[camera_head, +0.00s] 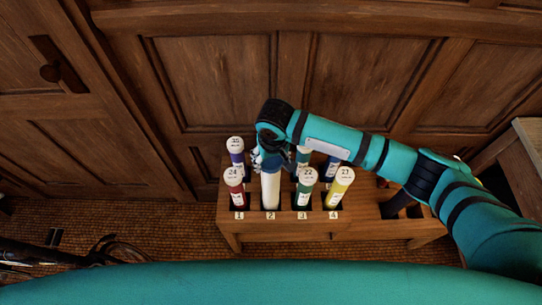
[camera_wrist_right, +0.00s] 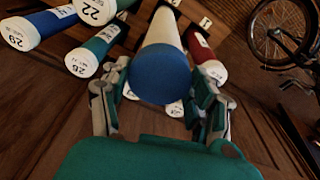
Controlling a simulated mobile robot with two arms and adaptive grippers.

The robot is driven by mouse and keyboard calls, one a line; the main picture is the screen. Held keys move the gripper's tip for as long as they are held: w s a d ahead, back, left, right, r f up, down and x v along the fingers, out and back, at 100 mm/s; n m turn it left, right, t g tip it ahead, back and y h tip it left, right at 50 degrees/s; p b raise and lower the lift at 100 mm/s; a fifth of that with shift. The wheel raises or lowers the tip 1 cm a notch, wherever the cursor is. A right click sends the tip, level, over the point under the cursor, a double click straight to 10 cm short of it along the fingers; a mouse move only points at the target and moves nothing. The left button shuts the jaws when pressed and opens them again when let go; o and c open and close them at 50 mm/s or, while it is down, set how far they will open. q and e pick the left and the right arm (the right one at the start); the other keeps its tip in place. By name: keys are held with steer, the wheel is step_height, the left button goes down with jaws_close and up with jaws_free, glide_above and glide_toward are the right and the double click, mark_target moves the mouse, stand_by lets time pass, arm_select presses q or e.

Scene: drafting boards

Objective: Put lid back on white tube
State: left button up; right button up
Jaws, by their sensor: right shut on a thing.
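The white tube (camera_head: 270,190) stands upright in slot 2 of the wooden rack (camera_head: 330,228). In the right wrist view the white tube (camera_wrist_right: 164,28) has a round blue lid (camera_wrist_right: 165,75) at its near end. My left gripper is not in view.
A red tube (camera_head: 234,186) stands left of the white tube. A green tube (camera_head: 306,187) and a yellow tube (camera_head: 339,188) stand to its right. A purple tube (camera_head: 236,152) and others stand behind. A wooden cabinet (camera_head: 220,80) is behind the rack; a bicycle (camera_wrist_right: 285,35) shows at the side.

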steer(key=shift+p, duration=0.5)
stand_by(0.6)
stand_by(0.3)
steer(key=o, duration=1.1)
steer(key=shift+r+p, duration=3.5)
steer(key=shift+p, duration=0.7)
jaws_close()
